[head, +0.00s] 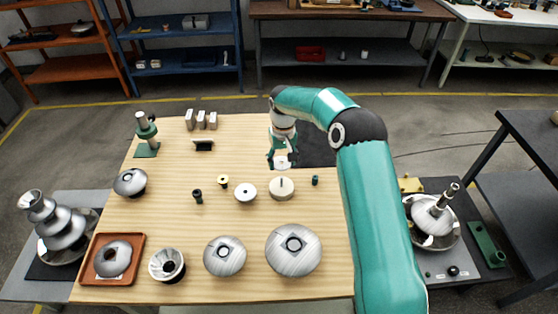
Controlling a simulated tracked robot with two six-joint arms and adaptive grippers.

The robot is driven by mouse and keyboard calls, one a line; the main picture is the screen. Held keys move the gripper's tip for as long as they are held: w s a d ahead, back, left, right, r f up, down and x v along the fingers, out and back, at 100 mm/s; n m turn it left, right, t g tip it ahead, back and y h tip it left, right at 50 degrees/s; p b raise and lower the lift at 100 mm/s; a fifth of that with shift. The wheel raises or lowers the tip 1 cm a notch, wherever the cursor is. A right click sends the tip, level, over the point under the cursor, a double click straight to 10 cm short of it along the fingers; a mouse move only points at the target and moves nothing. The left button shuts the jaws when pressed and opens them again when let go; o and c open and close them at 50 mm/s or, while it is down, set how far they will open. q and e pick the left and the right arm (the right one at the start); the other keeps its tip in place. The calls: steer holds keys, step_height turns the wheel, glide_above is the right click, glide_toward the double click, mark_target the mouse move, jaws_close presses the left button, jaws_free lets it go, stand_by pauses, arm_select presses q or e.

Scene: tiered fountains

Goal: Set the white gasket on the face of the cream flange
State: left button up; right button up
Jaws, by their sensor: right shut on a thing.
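The cream flange (274,190) is a pale round disc lying on the wooden table, with a short upright pin near its middle. My right gripper (282,161) reaches in from the right, pointing down just behind the flange as seen in the head view. It is shut on the white gasket (283,165), a small pale piece between the fingertips. The gasket is partly hidden by the fingers, and its height above the table is hard to tell. My left gripper is not in view.
A white disc with a dark centre (240,195) lies left of the flange. Large grey domes (305,262) (225,270) fill the table's front.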

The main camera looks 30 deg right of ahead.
mark_target(282, 177)
steer(key=shift+s+f+b, duration=0.15)
steer(key=shift+f+b, duration=0.7)
steer(key=shift+f, duration=0.2)
steer(key=shift+f+b, duration=0.8)
steer(key=shift+f, duration=0.4)
steer(key=shift+f+b, duration=1.5)
steer(key=shift+f, duration=0.65)
steer(key=shift+a+f+b, duration=0.1)
steer(key=shift+f+b, duration=0.7)
steer(key=shift+f, duration=0.2)
steer(key=o, duration=0.9)
steer(key=shift+r, duration=0.1)
step_height(282, 177, up, 12)
steer(key=shift+f, duration=0.15)
